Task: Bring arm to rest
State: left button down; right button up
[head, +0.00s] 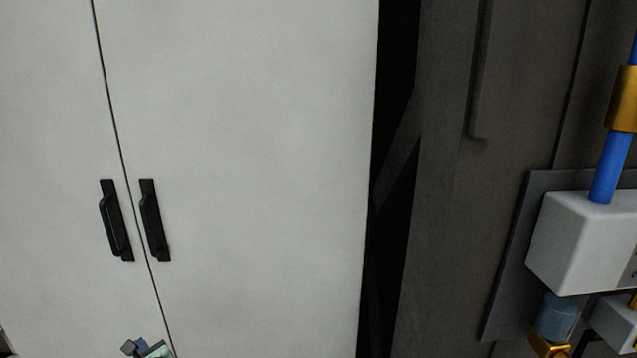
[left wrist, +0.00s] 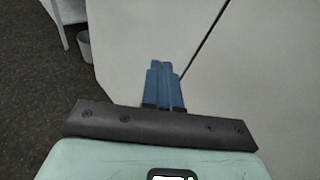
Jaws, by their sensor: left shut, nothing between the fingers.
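My left gripper (left wrist: 164,86) shows in the left wrist view with its blue fingers together and nothing between them. It is in front of pale cabinet panels with a dark seam to the right. In the head view, only a small part of my left gripper (head: 146,348) shows at the bottom edge, in front of the white cabinet (head: 260,150) and below its handles. My right gripper is in neither view.
Two black handles, a left one (head: 116,220) and a right one (head: 154,220), flank the cabinet's door seam. A white box (head: 578,240) with a blue pipe (head: 610,165) is on the dark wall at right. A grey bin (left wrist: 85,46) stands on dark floor.

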pick_arm(q)
jog(key=s+d+f+n+g+h+p, duration=0.2)
jog(key=s+d+f+n+g+h, duration=0.3)
jog(key=s+f, duration=0.55)
jog(key=s+d+f+n+g+h+p, duration=0.3)
jog(key=s+d+f, duration=0.35)
jog(key=f, duration=0.75)
jog(key=s+d+f+n+g+h+p, duration=0.3)
jog(key=s+d+n+h, duration=0.4)
jog(key=s+d+n, duration=1.3)
jog(key=d+p, duration=0.1)
jog(key=d, duration=0.2)
jog(key=shift+s+n+h+p, duration=0.15)
jog(key=shift+n+h+p, duration=0.15)
jog(key=shift+n+p, duration=0.1)
